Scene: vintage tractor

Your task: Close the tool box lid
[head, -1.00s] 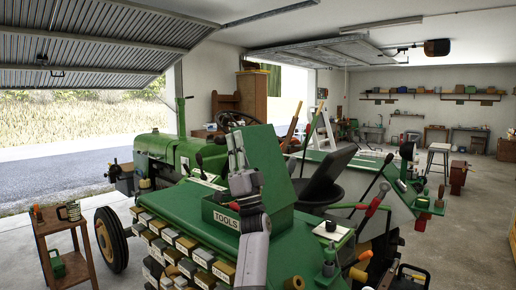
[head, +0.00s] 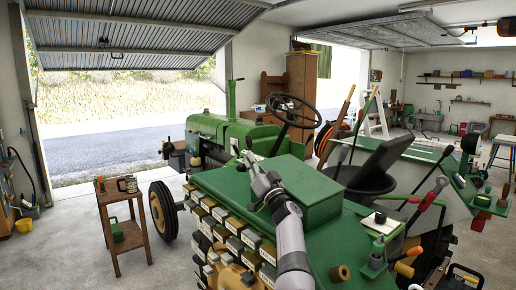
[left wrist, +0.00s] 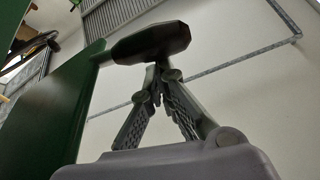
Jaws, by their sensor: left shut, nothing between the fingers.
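The green tool box (head: 322,214) sits on the tractor's green rear deck. Its lid (head: 305,185) now lies down flat over the box; my left arm hides part of the front, so I cannot tell whether a thin gap is left. My left gripper (head: 250,165) is shut and empty at the left end of the lid, close to a black lever knob. In the left wrist view the shut fingertips (left wrist: 160,75) meet just below a dark knob (left wrist: 150,43), with a green panel (left wrist: 60,110) to the left. My right gripper is not in view.
A black seat (head: 370,170) and steering wheel (head: 291,110) stand behind the box. Levers with red grips (head: 432,193) rise at the right. Rows of small labelled boxes (head: 235,245) line the deck's left side. A wooden side table (head: 122,215) stands apart on open floor.

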